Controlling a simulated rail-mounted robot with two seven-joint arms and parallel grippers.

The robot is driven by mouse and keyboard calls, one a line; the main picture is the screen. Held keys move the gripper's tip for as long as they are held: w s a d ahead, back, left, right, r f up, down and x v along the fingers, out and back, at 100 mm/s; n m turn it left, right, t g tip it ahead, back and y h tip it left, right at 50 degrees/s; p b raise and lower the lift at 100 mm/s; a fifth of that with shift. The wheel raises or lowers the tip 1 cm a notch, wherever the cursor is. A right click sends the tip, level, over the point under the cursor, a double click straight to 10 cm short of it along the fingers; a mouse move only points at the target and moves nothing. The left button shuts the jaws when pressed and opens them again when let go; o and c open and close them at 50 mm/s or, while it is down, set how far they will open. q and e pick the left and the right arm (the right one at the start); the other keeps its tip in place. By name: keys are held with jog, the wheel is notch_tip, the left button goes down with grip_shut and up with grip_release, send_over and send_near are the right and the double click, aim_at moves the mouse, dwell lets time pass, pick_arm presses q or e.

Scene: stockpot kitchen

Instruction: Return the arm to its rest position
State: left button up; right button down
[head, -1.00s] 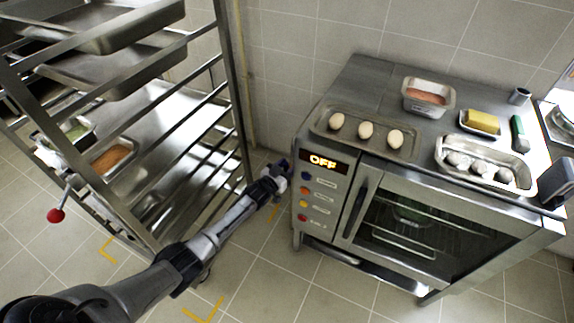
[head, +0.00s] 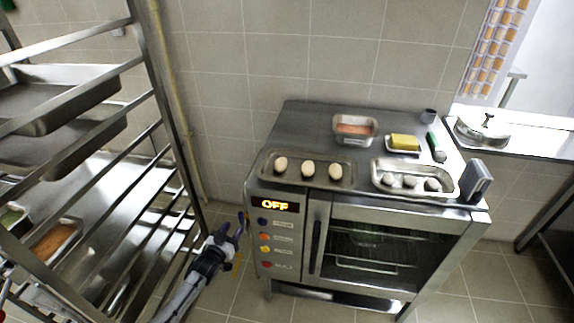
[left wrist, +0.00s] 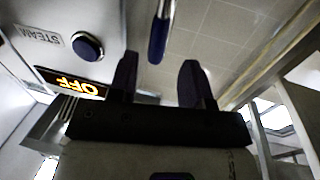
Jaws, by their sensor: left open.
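My left gripper (head: 236,226) is open beside the left edge of the oven's control panel. Its two dark fingers (left wrist: 158,80) stand apart in the left wrist view. A metal rod with a dark blue end (left wrist: 158,38) shows beyond the gap between them, apart from the fingers as far as I can tell. The oven (head: 385,250) has a lit OFF display (head: 275,204), which also shows close by in the left wrist view (left wrist: 75,84). My left arm comes up from the bottom of the head view. My right gripper is not in view.
A tall metal rack (head: 165,110) with trays stands left of my arm. On the oven are an egg tray (head: 263,170), a tray of pale lumps (head: 412,167), a loaf tin (head: 355,139) and a yellow block (head: 404,141). Floor shows between rack and oven.

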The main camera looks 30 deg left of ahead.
pick_arm(q)
notch_tip(320, 180, down, 5)
jog(key=s+a+g+y, duration=0.1)
jog(key=a+g+y, duration=0.1)
jog(key=g, duration=0.2)
jog(key=s+d+r+m+g, duration=0.1)
jog(key=s+d+r+g, duration=0.1)
jog(key=d+r+g, duration=0.6)
jog(key=s+d+r+m+t+p, duration=0.1)
jog(key=s+d+r+t+p, duration=0.1)
jog(key=s+d+r, duration=0.7)
jog(key=s+d+r+h+p, duration=0.1)
jog(key=s+d+p, duration=0.15)
jog(key=s, duration=0.55)
jog(key=s+d+r+h+p, duration=0.15)
jog(key=s+d, duration=0.25)
jog(key=s, duration=0.5)
jog(key=s+d+f+g+p, duration=0.15)
jog(key=s+f+g, duration=0.3)
jog(key=s, duration=0.75)
notch_tip(320, 180, up, 38)
jog(key=p, duration=3.8)
jog(key=shift+a+f+h, duration=0.15)
jog(key=shift+f+h, duration=0.05)
jog(key=shift+h, duration=0.15)
jog(key=shift+s, duration=0.1)
